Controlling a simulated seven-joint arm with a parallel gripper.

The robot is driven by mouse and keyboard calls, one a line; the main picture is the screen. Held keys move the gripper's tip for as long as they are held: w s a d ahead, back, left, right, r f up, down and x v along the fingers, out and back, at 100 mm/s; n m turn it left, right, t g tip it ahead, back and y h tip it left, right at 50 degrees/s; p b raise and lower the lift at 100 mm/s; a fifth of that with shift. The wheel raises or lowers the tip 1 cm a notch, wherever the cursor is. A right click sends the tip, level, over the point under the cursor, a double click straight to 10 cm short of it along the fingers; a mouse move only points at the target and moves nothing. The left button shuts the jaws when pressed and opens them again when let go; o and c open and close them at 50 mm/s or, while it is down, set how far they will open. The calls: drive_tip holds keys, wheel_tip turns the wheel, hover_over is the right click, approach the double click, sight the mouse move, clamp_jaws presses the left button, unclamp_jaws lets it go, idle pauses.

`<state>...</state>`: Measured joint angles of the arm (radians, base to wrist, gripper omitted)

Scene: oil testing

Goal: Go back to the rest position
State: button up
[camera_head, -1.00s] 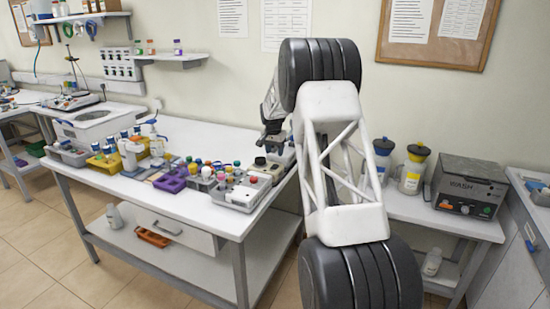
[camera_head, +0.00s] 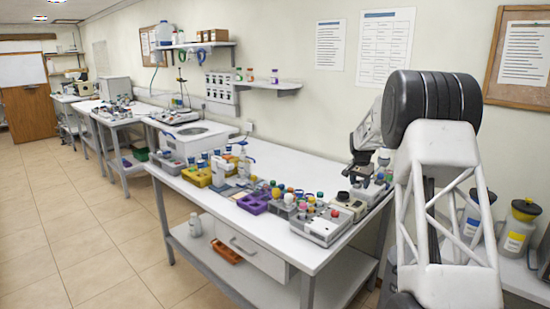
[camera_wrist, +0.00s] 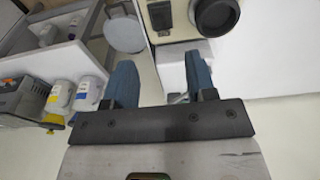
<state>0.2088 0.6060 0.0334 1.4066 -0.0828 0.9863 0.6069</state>
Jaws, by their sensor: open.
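My gripper (camera_wrist: 162,85) shows in the wrist view with its two blue fingers apart and nothing between them. It is open, above the bench's edge beside a beige device with a black round knob (camera_wrist: 215,15). In the head view my arm stands at the right, and its end (camera_head: 363,168) is partly hidden behind the arm and near the right end of the white bench (camera_head: 190,203).
The bench holds a purple rack (camera_head: 252,204), yellow racks (camera_head: 197,177), a grey box (camera_head: 318,228) and several capped bottles.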

drive_tip(key=s+a+r+n, duration=0.1)
drive_tip(key=s+a+r, duration=0.45)
drive_tip(key=s, duration=0.55)
drive_tip(key=s+a+r+n, duration=0.2)
drive_tip(key=s+a+r, duration=0.3)
drive_tip(key=s, duration=0.7)
drive_tip(key=s+a+r+n, duration=0.1)
drive_tip(key=s+a+r, duration=0.3)
drive_tip(key=s+r, duration=0.5)
drive_tip(key=s+a+f+n, duration=0.1)
drive_tip(key=s+a+f, duration=0.1)
drive_tip(key=s, duration=1.1)
drive_tip(key=s+a+f+n+t, duration=0.1)
drive_tip(key=s+a+f+n, duration=0.1)
drive_tip(key=s, duration=1.1)
drive_tip(key=s+a+f+n, duration=0.1)
drive_tip(key=s+a+f, duration=0.2)
drive_tip(key=s, duration=1)
drive_tip(key=shift+a+f+n+t+y, duration=0.3)
drive_tip(key=shift+f+y, duration=0.1)
drive_tip(key=shift+f, duration=0.2)
drive_tip(key=shift+o, duration=0.3)
